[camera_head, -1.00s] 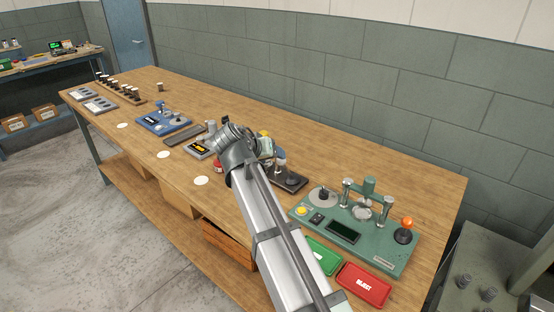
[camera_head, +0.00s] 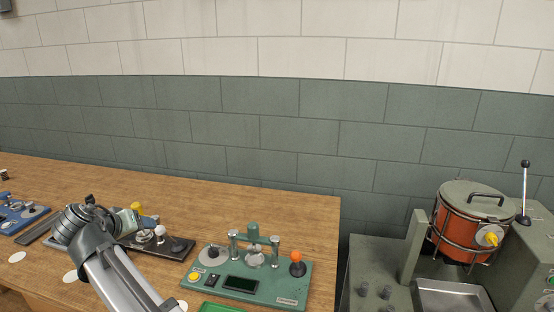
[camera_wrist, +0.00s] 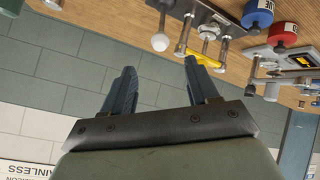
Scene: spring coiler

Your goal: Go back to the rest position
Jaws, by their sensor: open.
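My gripper shows in the wrist view (camera_wrist: 160,88) with its two dark fingers apart and nothing between them. In the head view my arm reaches in from the lower left, and its end is above the wooden bench (camera_head: 190,185). The gripper end is next to a dark fixture with a white knob (camera_head: 160,231) and a yellow handle (camera_head: 138,207); the fingers themselves are hard to make out there. In the wrist view the yellow handle (camera_wrist: 183,38) and white knob (camera_wrist: 160,42) are beyond the fingertips, apart from them.
A green station (camera_head: 250,285) with an orange-topped lever stands right of my arm. A blue device (camera_head: 18,215) is at far left. Beyond the bench's right end, an orange lidded drum (camera_head: 465,225) stands on a grey machine. The bench's back strip is clear.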

